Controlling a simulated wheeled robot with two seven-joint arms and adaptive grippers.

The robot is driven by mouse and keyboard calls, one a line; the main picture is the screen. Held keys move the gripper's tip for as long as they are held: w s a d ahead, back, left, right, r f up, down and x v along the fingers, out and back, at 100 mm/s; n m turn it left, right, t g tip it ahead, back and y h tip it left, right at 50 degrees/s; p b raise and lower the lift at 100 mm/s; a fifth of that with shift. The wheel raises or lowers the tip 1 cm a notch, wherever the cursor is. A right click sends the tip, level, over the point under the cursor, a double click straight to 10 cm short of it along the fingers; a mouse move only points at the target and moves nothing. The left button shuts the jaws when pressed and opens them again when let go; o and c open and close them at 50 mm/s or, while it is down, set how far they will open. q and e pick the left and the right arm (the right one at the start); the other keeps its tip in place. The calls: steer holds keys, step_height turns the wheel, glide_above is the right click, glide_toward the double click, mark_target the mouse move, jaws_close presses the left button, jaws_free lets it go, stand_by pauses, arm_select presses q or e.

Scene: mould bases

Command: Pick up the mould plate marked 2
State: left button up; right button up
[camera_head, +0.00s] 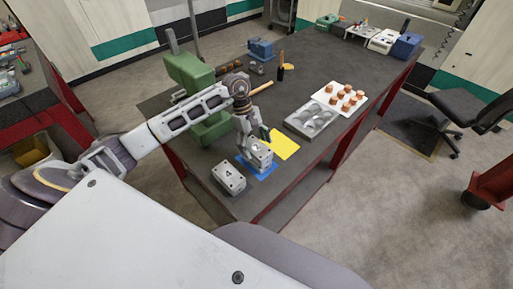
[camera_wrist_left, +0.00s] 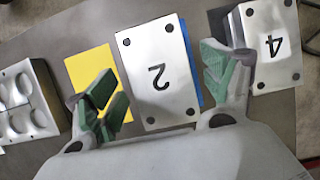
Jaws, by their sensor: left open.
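The mould plate marked 2 (camera_wrist_left: 158,74) is a light metal block with dark holes at its corners. In the head view the same plate (camera_head: 259,158) sits on a blue mat (camera_head: 263,171) near the table's front corner. My left gripper (camera_wrist_left: 164,95) is open, its green-padded fingers on either side of the plate in the wrist view. In the head view the left gripper (camera_head: 254,141) is right above the plate and hides part of it. I cannot tell whether the fingers touch it. The right gripper is not in view.
The mould plate marked 4 (camera_head: 229,178) lies close on the left of plate 2. A yellow mat (camera_head: 285,144) lies bare on the right. A grey mould with round hollows (camera_head: 312,120) and a white tray of copper-coloured pieces (camera_head: 340,99) lie further back. A green machine (camera_head: 190,80) stands behind the arm.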

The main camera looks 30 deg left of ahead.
arm_select(q)
steer(key=shift+f, duration=0.1)
steer(key=shift+c, duration=0.2)
steer(key=c, duration=1.5)
